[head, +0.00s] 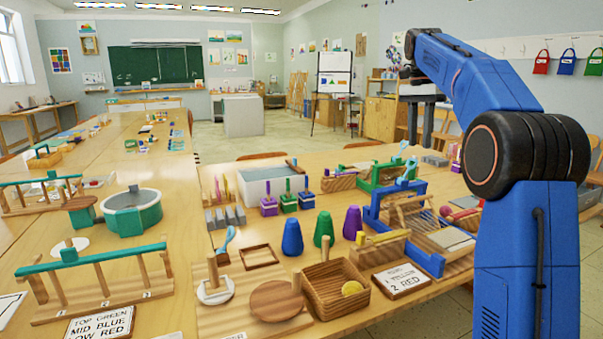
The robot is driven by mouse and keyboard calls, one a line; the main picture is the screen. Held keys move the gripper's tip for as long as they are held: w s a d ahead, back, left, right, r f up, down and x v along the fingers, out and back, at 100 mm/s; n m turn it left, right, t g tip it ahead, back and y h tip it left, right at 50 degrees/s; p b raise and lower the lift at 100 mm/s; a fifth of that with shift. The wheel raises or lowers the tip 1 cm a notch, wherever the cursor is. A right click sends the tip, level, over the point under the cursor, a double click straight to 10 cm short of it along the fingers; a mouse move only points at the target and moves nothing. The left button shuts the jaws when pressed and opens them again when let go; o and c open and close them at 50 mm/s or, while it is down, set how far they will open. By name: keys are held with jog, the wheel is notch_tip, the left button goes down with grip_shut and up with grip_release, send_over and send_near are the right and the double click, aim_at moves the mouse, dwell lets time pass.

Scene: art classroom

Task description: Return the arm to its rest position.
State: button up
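My blue arm (490,85) rises on the right side of the head view, with a large black joint (530,155) at its bend. Its upper link reaches up and away to a dark wrist (408,62). My gripper (420,135) hangs below the wrist, pointing down, beyond the table's far right side. Its two dark grey fingers look apart, with nothing seen between them. It touches nothing that I can see.
The wooden table (230,245) holds blue, green and purple cones (292,236), a wooden basket (335,288), a grey-white bin (268,183), a blue rack (405,215) and a teal pot (132,212). Signs lie near the front. Open floor (310,140) lies behind it.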

jog(key=s+a+f+n+t, duration=0.1)
jog(key=s+a+f+n, duration=0.15)
jog(key=s, duration=0.55)
jog(key=s+a+f+n+t, duration=0.1)
jog(key=s+a+f+n, duration=0.15)
jog(key=s, duration=0.45)
jog(key=s+a+f+n+t, duration=0.1)
jog(key=s+a+f+n, duration=0.15)
jog(key=s, duration=0.55)
jog(key=s+a+f+n+t, duration=0.2)
jog(key=s+f+n, duration=0.3)
jog(key=s+f, duration=1.5)
notch_tip(320, 180, down, 3)
jog(key=shift+s+a+r+n+t, duration=0.15)
jog(key=shift+s+a+n+t, duration=0.1)
jog(key=shift+n+t, duration=0.1)
